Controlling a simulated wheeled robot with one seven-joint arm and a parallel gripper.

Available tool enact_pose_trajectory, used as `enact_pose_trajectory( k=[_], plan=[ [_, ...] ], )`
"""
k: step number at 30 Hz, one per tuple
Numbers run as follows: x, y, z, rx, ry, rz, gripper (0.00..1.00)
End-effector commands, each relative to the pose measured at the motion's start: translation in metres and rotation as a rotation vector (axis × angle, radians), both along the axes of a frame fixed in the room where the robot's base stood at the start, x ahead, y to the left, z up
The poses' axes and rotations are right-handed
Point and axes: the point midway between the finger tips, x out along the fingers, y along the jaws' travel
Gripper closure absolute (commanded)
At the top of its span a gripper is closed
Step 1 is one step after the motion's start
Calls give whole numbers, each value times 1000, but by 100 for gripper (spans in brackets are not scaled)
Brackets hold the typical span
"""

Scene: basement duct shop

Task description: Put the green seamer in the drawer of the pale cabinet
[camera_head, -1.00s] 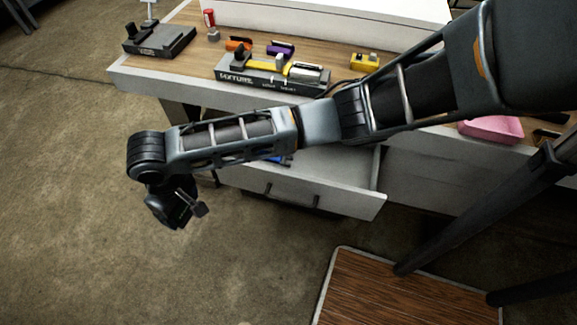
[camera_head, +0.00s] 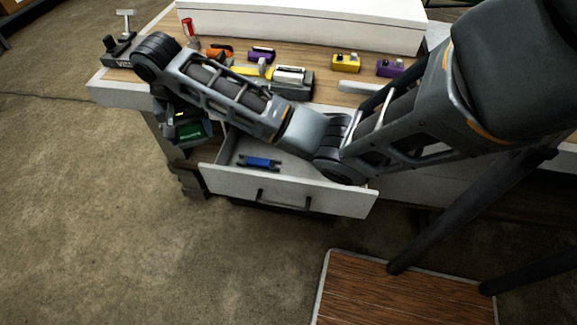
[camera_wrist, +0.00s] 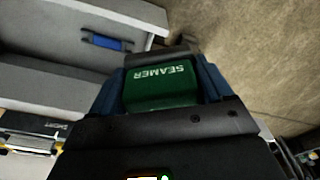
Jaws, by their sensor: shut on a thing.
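The green seamer (camera_head: 194,131) is between the fingers of my gripper, left of the drawer's left side. In the wrist view the seamer (camera_wrist: 160,88) shows its label, with a dark blue finger pad on each side. My gripper (camera_wrist: 161,100) is shut on it and holds it off the floor. The drawer (camera_head: 335,200) of the pale cabinet is pulled open below the worktop. It also shows at the upper left of the wrist view (camera_wrist: 40,75). My arm hides part of the drawer's inside.
A blue tool (camera_head: 259,162) lies in the drawer towards its left; the visible floor around it is bare. The worktop above (camera_head: 115,75) holds a fixture, a vise and several coloured blocks. A brown wood-topped surface (camera_head: 400,295) stands at the front.

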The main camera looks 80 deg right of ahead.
Motion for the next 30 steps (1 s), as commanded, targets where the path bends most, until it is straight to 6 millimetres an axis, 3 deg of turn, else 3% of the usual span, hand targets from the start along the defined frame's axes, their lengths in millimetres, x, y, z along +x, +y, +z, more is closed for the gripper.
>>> enact_pose_trajectory(
  k=[3,9,15,18,25,30],
  plan=[
    [-40,-45,-8,9,-1,-217,51],
    [-120,-99,-25,11,-1,-539,51],
    [-196,-124,-43,8,0,-780,51],
    [-221,-129,-49,6,2,-855,51],
    [-246,-133,-63,2,6,-923,51],
    [-246,-133,-98,4,8,-925,51]
  ],
)
